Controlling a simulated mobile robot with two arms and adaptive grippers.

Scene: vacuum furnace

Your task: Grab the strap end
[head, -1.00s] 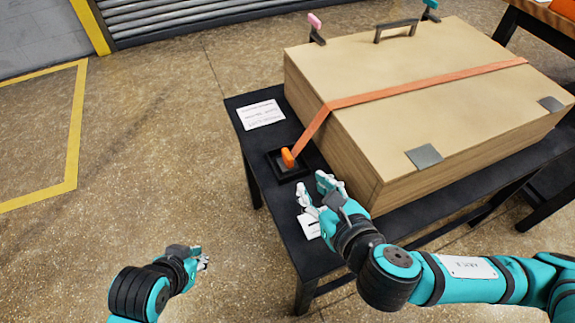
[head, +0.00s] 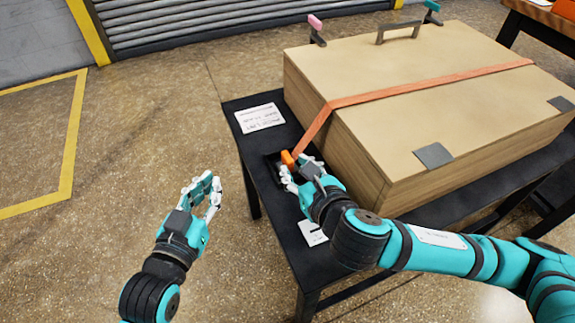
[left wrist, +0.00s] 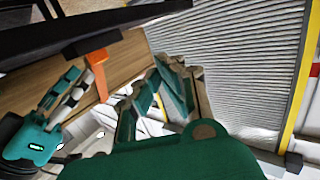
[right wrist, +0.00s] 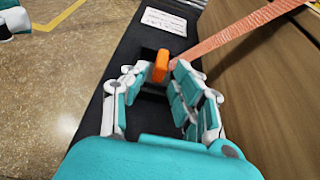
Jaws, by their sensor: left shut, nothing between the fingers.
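The orange strap end (head: 288,158) stands at a small black tray on the black table, at the foot of the strap (head: 420,86) that runs over the wooden box. It also shows in the right wrist view (right wrist: 160,66) and the left wrist view (left wrist: 97,75). My right gripper (head: 302,168) is open at the strap end, its fingers on either side of it in the right wrist view. I cannot tell whether they touch it. My left gripper (head: 208,190) is shut and empty, beside the table's left edge, apart from the strap.
The wooden box (head: 380,60) fills most of the table (head: 268,205). A printed sheet (head: 260,117) lies behind the strap end and a small white label (head: 312,232) in front. Open floor lies left of the table.

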